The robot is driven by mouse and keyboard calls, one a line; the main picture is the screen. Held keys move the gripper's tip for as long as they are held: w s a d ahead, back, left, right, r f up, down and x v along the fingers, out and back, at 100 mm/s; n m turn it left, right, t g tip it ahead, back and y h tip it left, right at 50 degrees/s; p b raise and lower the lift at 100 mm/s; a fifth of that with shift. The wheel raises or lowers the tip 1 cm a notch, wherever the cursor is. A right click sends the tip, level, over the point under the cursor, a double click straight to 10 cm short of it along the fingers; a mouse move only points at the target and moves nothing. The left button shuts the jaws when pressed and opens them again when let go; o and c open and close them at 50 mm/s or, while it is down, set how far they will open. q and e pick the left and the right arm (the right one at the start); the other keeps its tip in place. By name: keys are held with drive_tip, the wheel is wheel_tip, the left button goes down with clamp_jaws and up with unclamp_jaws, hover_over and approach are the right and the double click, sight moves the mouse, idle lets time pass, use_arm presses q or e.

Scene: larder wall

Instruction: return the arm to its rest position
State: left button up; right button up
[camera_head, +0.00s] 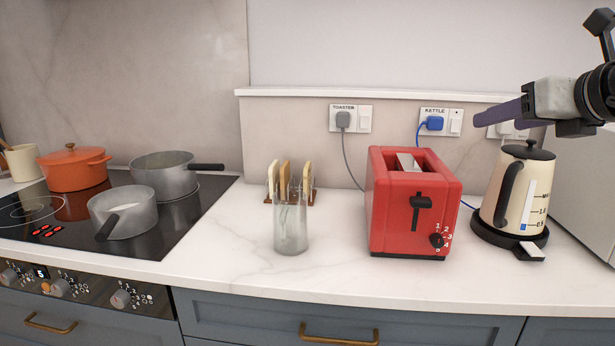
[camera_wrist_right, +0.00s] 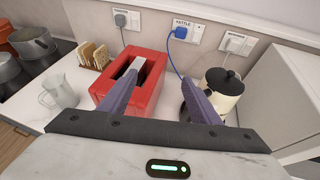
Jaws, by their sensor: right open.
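My right gripper (camera_head: 482,120) comes in from the upper right in the head view, held in the air above the counter near the kettle and in front of the wall sockets. In the right wrist view its two purple fingers (camera_wrist_right: 162,80) are spread apart with nothing held between them. The red toaster (camera_head: 413,215) and the cream kettle (camera_head: 518,195) stand below it, apart from the fingers. My left gripper is not in view.
A glass jug (camera_head: 290,228) stands before a rack of toast slices (camera_head: 284,178). Pots (camera_head: 125,212) sit on the black hob at left. A blue cord (camera_head: 418,132) runs from the kettle socket. A pale cabinet (camera_head: 585,185) stands at the right.

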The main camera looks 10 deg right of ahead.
drive_tip(key=s+a+f+m+g+y, duration=0.1)
drive_tip(key=a+f+y, duration=0.55)
drive_tip(key=a, duration=0.45)
drive_tip(key=s+a+f+m+g+y, duration=0.1)
drive_tip(key=s+a+f+y, duration=0.1)
drive_tip(key=a+f+y, duration=0.6)
drive_tip(key=s+a+f+m+g+y, duration=0.1)
drive_tip(key=a+f+y, duration=0.3)
drive_tip(key=a, duration=0.9)
drive_tip(key=s+d+f+m+t+h, duration=0.25)
drive_tip(key=f+m+h, duration=0.35)
drive_tip(key=f+m, duration=0.55)
drive_tip(key=s+d+f+m+t+h, duration=0.2)
drive_tip(key=d+f+m+t+h, duration=0.15)
drive_tip(key=f+m+h, duration=0.55)
drive_tip(key=s+a+f+m+g+p, duration=0.1)
drive_tip(key=s+f+m+g, duration=0.7)
drive_tip(key=s+f, duration=1.1)
wheel_tip(320, 180, down, 4)
drive_tip(key=shift+a+r+m, duration=0.15)
drive_tip(key=shift+r+m, duration=0.05)
drive_tip(key=shift+m, duration=0.25)
